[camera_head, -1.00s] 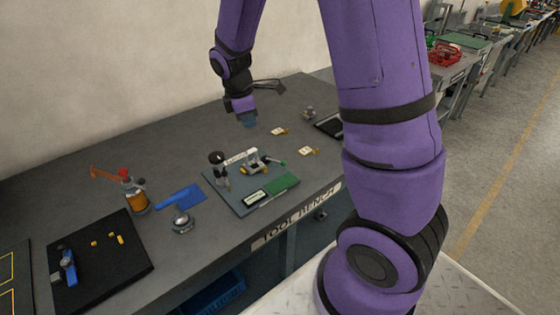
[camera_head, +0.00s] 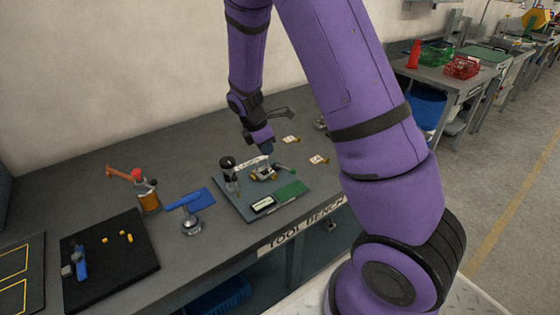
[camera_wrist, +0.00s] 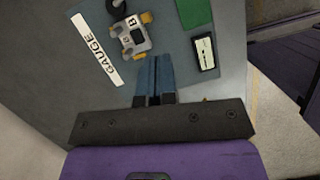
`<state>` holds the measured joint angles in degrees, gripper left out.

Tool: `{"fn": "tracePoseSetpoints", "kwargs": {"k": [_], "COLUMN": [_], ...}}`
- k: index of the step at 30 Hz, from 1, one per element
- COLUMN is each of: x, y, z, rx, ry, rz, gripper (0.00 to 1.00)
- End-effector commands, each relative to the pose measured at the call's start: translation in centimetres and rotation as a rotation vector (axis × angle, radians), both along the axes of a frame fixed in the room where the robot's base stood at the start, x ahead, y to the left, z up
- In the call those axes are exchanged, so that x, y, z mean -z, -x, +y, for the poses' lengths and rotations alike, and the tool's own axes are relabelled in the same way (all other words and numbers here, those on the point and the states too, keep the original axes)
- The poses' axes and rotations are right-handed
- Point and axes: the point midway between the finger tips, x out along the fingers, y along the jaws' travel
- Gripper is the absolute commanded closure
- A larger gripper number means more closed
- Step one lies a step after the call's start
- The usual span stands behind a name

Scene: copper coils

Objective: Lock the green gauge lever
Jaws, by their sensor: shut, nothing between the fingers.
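The gauge fixture (camera_head: 262,173) stands on a grey-green plate (camera_head: 243,207) on the bench. A lever with a green tip (camera_head: 290,170) sticks out to its right. In the wrist view, the grey gauge body (camera_wrist: 133,40) has yellow parts and a letter B, beside a white GAUGE label (camera_wrist: 96,50). The green lever tip cannot be made out there. My gripper (camera_head: 267,151) is just above and behind the gauge, and its tips may overlap it. In the wrist view, the blue fingers (camera_wrist: 155,72) are together and empty, close to the gauge body.
On the plate are a black-topped post (camera_head: 229,170), a green pad (camera_head: 292,189) and a small display (camera_head: 263,205). Left of it are a blue-handled tool (camera_head: 190,215), an amber bottle (camera_head: 148,195) and a black mat (camera_head: 105,275). Small tagged parts (camera_head: 319,160) lie to the right.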

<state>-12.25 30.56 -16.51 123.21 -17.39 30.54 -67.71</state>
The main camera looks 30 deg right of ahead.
Motion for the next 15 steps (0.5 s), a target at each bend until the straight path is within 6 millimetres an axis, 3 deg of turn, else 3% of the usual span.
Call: {"fn": "tracePoseSetpoints", "kwargs": {"k": [15], "x": [8.0], "y": [0.5], "z": [-2.5], "rx": [0.001], "ry": [0.001], "rz": [0.005], "gripper": [1.0]}}
